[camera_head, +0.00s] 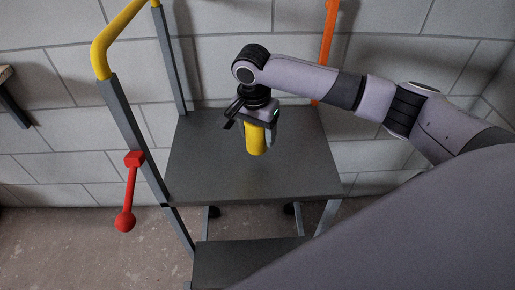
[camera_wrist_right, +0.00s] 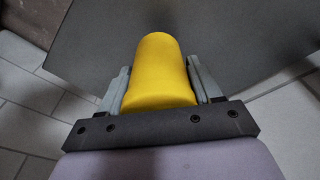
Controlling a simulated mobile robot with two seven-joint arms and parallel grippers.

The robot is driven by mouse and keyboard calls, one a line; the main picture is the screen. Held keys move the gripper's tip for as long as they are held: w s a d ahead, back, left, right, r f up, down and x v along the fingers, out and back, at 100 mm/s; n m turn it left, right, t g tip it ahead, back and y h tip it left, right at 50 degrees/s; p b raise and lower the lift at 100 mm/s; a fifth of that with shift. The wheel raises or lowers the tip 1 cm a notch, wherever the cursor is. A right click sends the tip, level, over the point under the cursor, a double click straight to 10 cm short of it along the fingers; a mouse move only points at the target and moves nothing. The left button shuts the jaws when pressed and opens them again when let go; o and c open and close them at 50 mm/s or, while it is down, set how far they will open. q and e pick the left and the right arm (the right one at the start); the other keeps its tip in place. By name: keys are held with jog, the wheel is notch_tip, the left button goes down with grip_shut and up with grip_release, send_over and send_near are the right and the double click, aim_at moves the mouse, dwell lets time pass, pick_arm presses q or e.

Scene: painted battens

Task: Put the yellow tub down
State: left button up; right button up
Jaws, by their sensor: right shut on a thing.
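The yellow tub (camera_head: 256,141) is a small yellow cylinder, held by my right gripper (camera_head: 258,124) over the grey top shelf (camera_head: 205,180) of a cart. In the right wrist view the yellow tub (camera_wrist_right: 160,75) sits between the two grey fingers of my right gripper (camera_wrist_right: 160,88), which are shut on its sides. The upper part of the tub is hidden by the gripper in the head view. I cannot tell whether its lower end touches the shelf. My left gripper is not in view.
The cart has a lower grey shelf (camera_head: 240,262), a yellow handle (camera_head: 112,38) at the left and an orange post (camera_head: 328,50) behind. A red lever (camera_head: 127,195) hangs on the left post. The top shelf around the tub is bare. A block wall (camera_head: 60,130) stands close behind.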

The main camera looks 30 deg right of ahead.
aim_at(257, 145)
notch_tip(257, 145, down, 5)
jog(key=shift+f+b, duration=0.1)
jog(key=shift+b, duration=0.35)
jog(key=o, duration=1.3)
jog(key=shift+f, duration=0.1)
jog(key=shift+r, duration=0.35)
jog(key=r, duration=0.3)
jog(key=r+p, duration=0.1)
jog(key=r, duration=0.3)
jog(key=a+r+p, duration=0.1)
jog(key=r, duration=0.3)
jog(key=shift+s+a+r, duration=0.1)
jog(key=shift+s+r, duration=0.15)
jog(key=shift+s, duration=0.15)
